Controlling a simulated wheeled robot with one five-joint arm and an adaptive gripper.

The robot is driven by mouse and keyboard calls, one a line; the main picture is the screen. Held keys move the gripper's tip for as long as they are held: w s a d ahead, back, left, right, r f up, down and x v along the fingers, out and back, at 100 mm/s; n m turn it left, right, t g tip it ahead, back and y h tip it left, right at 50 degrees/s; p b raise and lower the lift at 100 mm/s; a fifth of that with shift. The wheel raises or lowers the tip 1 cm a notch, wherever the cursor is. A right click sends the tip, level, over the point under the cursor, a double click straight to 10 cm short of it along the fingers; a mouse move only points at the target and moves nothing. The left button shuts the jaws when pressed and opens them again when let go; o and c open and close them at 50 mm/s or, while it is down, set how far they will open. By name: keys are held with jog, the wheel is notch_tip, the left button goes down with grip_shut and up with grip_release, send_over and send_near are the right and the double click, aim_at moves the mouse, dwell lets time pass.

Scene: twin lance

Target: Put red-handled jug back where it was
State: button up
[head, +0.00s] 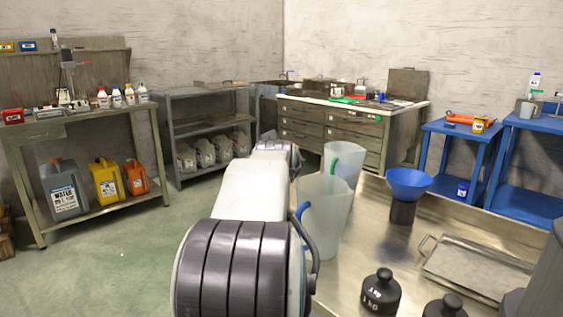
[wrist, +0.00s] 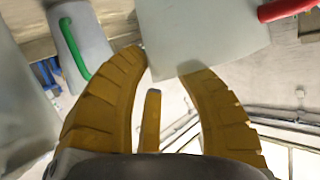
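The red-handled jug (wrist: 205,35) is a pale translucent vessel with a red handle (wrist: 285,8) at the top right of the wrist view. The head view does not show it; my arm may hide it. My gripper (wrist: 163,65) has yellow fingers spread apart, with a gap between them. The left fingertip is at the jug's left edge. The right fingertip disappears at the jug's lower picture edge; I cannot tell whether it touches. In the head view my gripper is hidden behind my arm.
A green-handled jug (head: 345,157) and a blue-handled jug (head: 325,220) stand close beside my arm on the metal table. A blue funnel (head: 407,182), a metal tray (head: 475,270) and black weights (head: 380,291) are to their right. Floor at left is clear.

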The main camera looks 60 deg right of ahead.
jog(key=p+v, duration=0.4)
jog(key=v, duration=0.6)
jog(key=w+a+f+n+t+y, duration=0.1)
jog(key=w+a+f+n+y, duration=0.45)
jog(key=a, duration=0.55)
jog(key=w+a+f+n+t+y, duration=0.1)
jog(key=w+a+f+n+y, duration=0.1)
jog(key=w+a+f, duration=0.7)
jog(key=s+a+f+n+g+y, duration=0.1)
jog(key=s+a+f+n, duration=0.1)
jog(key=a, duration=0.5)
jog(key=s+a+f+n+g+y, duration=0.2)
jog(key=s+a+f+n, duration=0.1)
jog(key=s+a, duration=0.3)
jog(key=s+a+f+n+g+y, duration=0.1)
jog(key=s+a+f, duration=0.3)
jog(key=a, duration=0.4)
jog(key=shift+s+n+y, duration=0.35)
jog(key=shift+n+y, duration=0.2)
jog(key=shift+n, duration=0.2)
